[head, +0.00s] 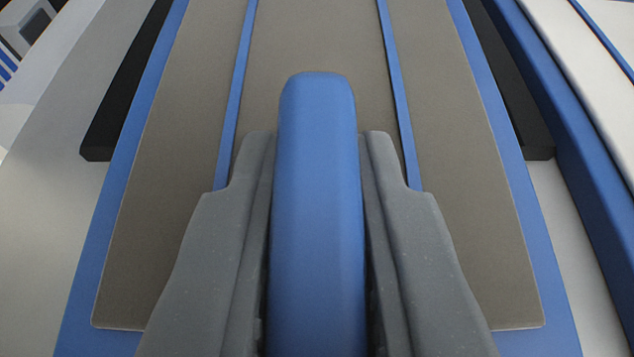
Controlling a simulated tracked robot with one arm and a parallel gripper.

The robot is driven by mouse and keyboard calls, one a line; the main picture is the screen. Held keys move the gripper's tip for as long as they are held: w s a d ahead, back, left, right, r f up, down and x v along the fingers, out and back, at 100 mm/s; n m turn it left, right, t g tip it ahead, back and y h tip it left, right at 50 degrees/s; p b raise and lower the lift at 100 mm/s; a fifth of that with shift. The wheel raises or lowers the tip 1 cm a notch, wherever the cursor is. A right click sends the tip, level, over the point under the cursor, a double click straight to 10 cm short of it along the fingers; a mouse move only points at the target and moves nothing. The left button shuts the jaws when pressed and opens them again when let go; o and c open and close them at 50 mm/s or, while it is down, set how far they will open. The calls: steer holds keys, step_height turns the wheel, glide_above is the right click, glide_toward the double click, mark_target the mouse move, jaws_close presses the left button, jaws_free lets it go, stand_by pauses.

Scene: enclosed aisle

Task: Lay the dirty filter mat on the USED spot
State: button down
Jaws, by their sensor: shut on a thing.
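The dirty filter mat (165,240) fills the middle of the head view. It has grey-brown panels in a blue frame with blue ribs, and its far end runs out of the picture at the top. A thick blue grip (318,250) stands up over its near middle. My gripper (318,140) is shut on this grip, one grey finger on each side. The fingers hide part of the near panels. I cannot tell whether the mat rests on something or hangs clear. I cannot make out the USED spot.
Black bars (130,85) and (515,85) lie along the mat's left and right sides. A white panel with blue edging (560,35) is at the right. A pale grey surface (45,220) shows at the left, with a dark and blue object (25,25) in the far left corner.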

steer(key=shift+s+d+f+g, duration=0.15)
steer(key=shift+s+f, duration=0.2)
steer(key=shift+f, duration=0.35)
steer(key=shift+s+f+g, duration=0.15)
steer(key=shift+s+f, duration=0.15)
steer(key=shift+f, duration=0.35)
steer(key=c, duration=1.4)
jaws_free()
steer(key=shift+f, duration=0.1)
steer(key=shift+c, duration=0.2)
steer(key=shift+o, duration=0.2)
steer(key=shift+s, duration=0.25)
steer(key=shift+o, duration=0.4)
steer(key=r+p+v, duration=0.1)
steer(key=p+v, duration=0.1)
steer(key=v, duration=1)
steer(key=shift+w+r, duration=0.2)
steer(key=shift+w, duration=0.15)
steer(key=shift+s+a+r, duration=0.25)
steer(key=shift+s+r, duration=0.2)
steer(key=shift+s, duration=0.1)
